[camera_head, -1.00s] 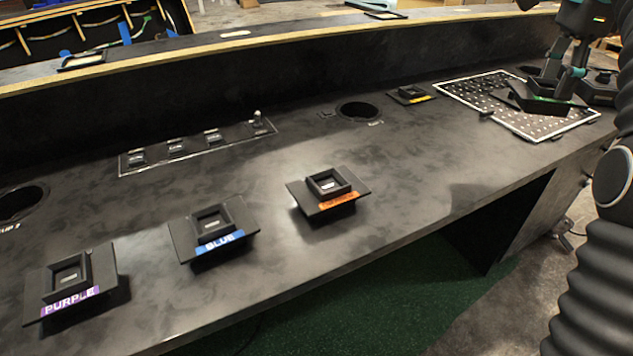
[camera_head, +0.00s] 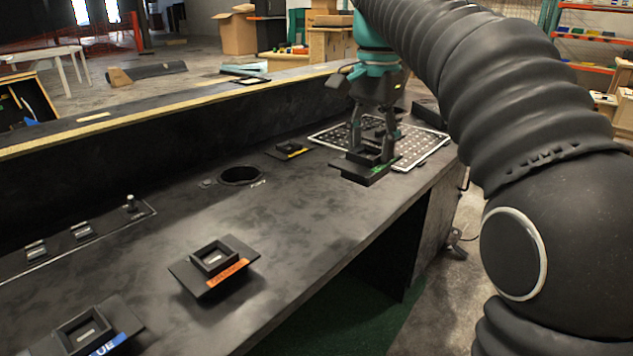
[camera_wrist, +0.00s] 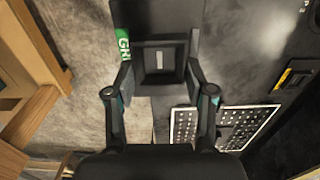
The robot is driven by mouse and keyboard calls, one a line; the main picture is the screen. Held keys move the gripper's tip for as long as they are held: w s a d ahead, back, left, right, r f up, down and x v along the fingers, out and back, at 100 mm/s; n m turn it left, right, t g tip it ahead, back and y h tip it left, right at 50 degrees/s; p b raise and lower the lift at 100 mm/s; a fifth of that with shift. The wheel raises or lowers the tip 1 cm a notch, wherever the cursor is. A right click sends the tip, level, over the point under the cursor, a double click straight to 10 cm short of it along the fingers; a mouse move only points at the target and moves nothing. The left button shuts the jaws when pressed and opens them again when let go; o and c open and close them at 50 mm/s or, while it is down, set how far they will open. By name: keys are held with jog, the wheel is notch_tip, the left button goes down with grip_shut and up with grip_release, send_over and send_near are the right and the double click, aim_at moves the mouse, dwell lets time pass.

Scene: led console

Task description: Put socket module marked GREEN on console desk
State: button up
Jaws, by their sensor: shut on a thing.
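The socket module marked GREEN is a flat black plate with a raised square socket and a green label; in the head view the module (camera_head: 357,172) hangs in my gripper (camera_head: 372,150). In the wrist view the module (camera_wrist: 158,25) shows its socket between the fingers of my gripper (camera_wrist: 160,72), with part of the green label readable. My gripper is shut on the raised socket. The module appears held above the right part of the black console desk (camera_head: 300,225), near the desk's front edge.
A module with an orange label (camera_head: 214,262) and a blue one (camera_head: 92,332) sit on the desk. A yellow-labelled module (camera_head: 288,150) lies near the round hole (camera_head: 240,175). A white-dotted panel (camera_head: 418,150) is behind the held module. Bare desk lies between hole and front edge.

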jog(key=w+a+f, duration=0.3)
jog(key=w+a, duration=0.1)
jog(key=w+a+f, duration=0.2)
jog(key=w, duration=0.1)
jog(key=shift+f, duration=0.3)
jog(key=shift+f+b, duration=0.4)
jog(key=shift+f, duration=1.6)
jog(key=shift+f, duration=0.1)
jog(key=o, duration=1.2)
notch_tip(320, 180, up, 12)
jog(key=shift+r+p, duration=0.1)
jog(key=shift+p, duration=1)
